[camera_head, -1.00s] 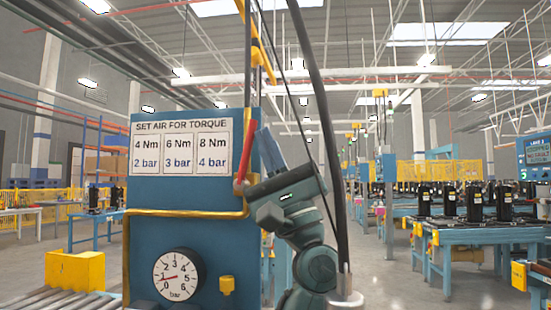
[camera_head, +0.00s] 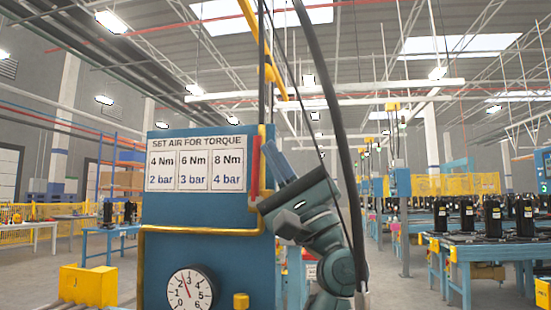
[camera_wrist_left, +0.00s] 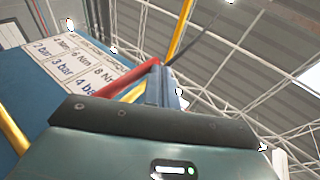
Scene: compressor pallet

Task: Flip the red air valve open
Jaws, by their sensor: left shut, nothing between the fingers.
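The red air valve handle (camera_head: 255,168) stands upright along the yellow pipe at the right edge of the blue panel (camera_head: 210,262). In the left wrist view the red handle (camera_wrist_left: 125,80) runs slantwise just left of my fingers. My left gripper (camera_head: 272,151) is shut and empty, its fingertips close to the right of the handle. I cannot tell whether they touch it. The pressure gauge (camera_head: 190,290) on the panel has its needle pointing up and left, near 2. My right gripper is not in view.
A torque chart sign (camera_head: 195,164) sits on the panel left of the valve. A yellow pipe (camera_head: 195,231) crosses the panel below it. A dark hose (camera_head: 330,110) hangs close to my left arm. Workbenches with black units (camera_head: 468,217) stand far right.

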